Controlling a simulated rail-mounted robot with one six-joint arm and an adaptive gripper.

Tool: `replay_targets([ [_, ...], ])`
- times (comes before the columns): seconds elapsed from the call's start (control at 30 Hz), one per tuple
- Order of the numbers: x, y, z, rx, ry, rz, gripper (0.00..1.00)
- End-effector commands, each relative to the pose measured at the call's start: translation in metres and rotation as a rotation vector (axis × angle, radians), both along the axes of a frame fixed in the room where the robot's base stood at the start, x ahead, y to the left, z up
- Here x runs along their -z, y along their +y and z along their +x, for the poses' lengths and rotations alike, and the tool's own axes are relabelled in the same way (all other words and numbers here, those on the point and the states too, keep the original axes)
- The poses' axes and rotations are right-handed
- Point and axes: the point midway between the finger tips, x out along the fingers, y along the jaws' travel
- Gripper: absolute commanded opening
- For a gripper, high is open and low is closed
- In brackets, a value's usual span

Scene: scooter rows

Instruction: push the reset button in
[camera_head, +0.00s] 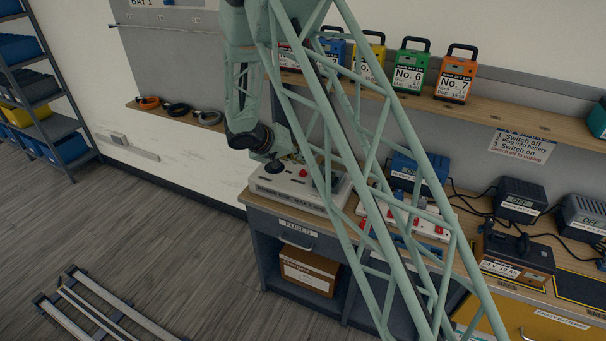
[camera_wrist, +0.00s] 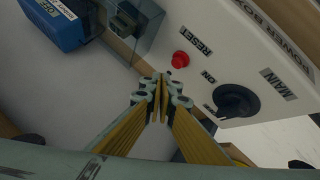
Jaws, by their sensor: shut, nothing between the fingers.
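The red reset button (camera_wrist: 181,60) stands out from the pale power box (camera_wrist: 215,45), beside the word RESET. In the wrist view my gripper (camera_wrist: 160,77) is shut and empty, its yellow fingers together. The fingertips appear just left of and below the button. I see no contact, but cannot tell the gap in depth. A black MAIN knob (camera_wrist: 237,101) sits to the right of the button. In the head view the power box (camera_head: 283,190) is on the bench's left end, with the red button (camera_head: 303,173) on top. My fingers are not clear there.
A blue device (camera_wrist: 55,25) and a clear-sided box (camera_wrist: 130,28) lie left of the power box in the wrist view. In the head view, chargers (camera_head: 520,200) stand along the bench to the right. A shelf (camera_head: 465,102) holds coloured batteries above. Floor at left is mostly clear.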

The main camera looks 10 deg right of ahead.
Motion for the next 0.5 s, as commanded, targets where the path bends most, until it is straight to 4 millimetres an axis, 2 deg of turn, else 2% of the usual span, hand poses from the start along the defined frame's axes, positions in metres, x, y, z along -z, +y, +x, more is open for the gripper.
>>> replay_targets([
  [0.2, 0.0095, 0.0, 0.0, 0.001, -0.001, 0.0, 0.0],
  [0.5, 0.0135, 0.0, -0.0001, 0.0, 0.0, 0.0, 0.0],
])
